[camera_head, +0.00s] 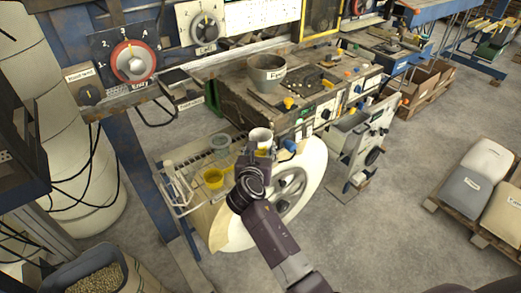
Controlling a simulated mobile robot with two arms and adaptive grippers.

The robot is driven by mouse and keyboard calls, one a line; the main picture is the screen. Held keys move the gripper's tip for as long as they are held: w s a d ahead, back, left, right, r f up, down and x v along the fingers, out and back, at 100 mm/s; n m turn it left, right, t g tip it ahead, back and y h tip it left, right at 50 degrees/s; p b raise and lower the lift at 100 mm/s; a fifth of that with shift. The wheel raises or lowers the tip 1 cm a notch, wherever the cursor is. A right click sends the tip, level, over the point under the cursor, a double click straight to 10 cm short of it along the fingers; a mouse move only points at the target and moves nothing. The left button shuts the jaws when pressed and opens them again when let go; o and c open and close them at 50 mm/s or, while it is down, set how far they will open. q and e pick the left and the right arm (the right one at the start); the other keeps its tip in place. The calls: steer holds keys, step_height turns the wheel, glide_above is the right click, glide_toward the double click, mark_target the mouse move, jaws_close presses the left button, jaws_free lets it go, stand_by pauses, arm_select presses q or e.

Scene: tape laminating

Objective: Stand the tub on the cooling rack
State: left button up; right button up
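A white tub (261,136) shows at the middle of the head view, right at the tip of my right gripper (257,150). The dark gripper and wrist hide the tub's lower part. I cannot tell whether the fingers are closed on it or only beside it. A slatted rack (186,160) lies to the left on the low bench, and I take it to be the cooling rack. My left gripper is not in view.
A large pale wheel (308,163) stands right of my arm. Behind is a worn bench with a grey labelled pot (267,72) and small coloured parts. A dial panel (131,62) rises at the back left. Sacks on a pallet (465,195) are far right; the floor between is clear.

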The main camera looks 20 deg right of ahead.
steer(key=shift+f, duration=0.55)
steer(key=o, duration=1.2)
steer(key=shift+f, duration=0.1)
steer(key=shift+s+a+r, duration=0.1)
steer(key=shift+r, duration=0.1)
steer(key=v, duration=1.1)
steer(key=shift+s+a+b, duration=0.15)
steer(key=shift+s+b, duration=0.2)
steer(key=shift+b, duration=0.05)
